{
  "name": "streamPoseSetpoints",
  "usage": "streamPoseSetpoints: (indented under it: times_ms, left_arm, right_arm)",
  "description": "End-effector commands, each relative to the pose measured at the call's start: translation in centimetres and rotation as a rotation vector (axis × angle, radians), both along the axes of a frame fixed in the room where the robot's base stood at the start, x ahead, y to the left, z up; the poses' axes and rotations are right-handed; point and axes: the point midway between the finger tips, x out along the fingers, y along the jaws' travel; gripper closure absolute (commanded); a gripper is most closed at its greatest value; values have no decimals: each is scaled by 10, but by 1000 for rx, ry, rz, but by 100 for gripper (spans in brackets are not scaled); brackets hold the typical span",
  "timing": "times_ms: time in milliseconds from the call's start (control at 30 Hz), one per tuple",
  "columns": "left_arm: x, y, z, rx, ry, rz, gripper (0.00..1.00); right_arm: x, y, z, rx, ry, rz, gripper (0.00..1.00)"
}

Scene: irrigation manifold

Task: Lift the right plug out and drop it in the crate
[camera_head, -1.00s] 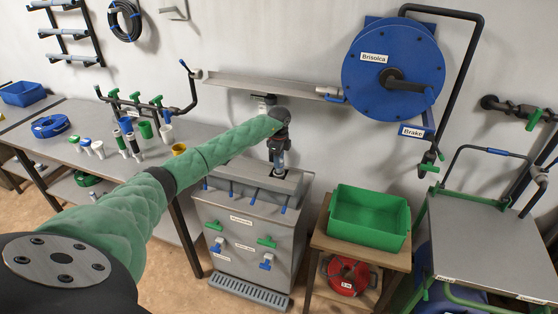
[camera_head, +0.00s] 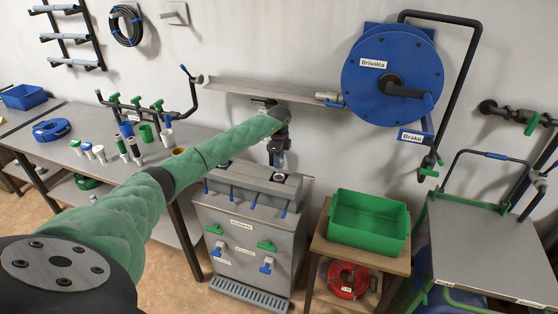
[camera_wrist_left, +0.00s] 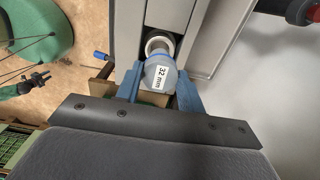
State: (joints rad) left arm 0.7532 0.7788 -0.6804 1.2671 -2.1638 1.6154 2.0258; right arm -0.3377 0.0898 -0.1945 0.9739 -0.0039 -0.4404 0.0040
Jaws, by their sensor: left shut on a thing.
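My left gripper (camera_head: 278,157) is above the right end of the grey manifold cabinet's top. In the left wrist view its blue fingers (camera_wrist_left: 159,86) are shut on the plug (camera_wrist_left: 161,74), a blue-grey cap labelled "32 mm". A pale round socket (camera_wrist_left: 159,43) shows just beyond the plug there. In the head view the socket's pale rim (camera_head: 281,178) shows below the gripper, and the plug is mostly hidden by the fingers. The green crate (camera_head: 367,243) stands to the right on a small wooden table and looks empty. My right gripper is not in view.
The grey cabinet (camera_head: 243,235) has green and blue taps on its front. A blue reel (camera_head: 392,75) and a metal shelf (camera_head: 262,88) are on the wall behind. A bench (camera_head: 60,150) with fittings is at left. A red hose coil (camera_head: 346,279) lies under the crate.

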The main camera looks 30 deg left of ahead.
Motion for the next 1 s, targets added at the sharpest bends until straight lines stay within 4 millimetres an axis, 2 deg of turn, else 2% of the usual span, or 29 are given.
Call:
streamPoseSetpoints:
  times_ms: [467,1000]
  left_arm:
    - [0,0,4,0,0,0,89]
    - [0,0,32,-1,0,0,89]
  right_arm:
    - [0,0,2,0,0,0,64]
    - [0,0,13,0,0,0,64]
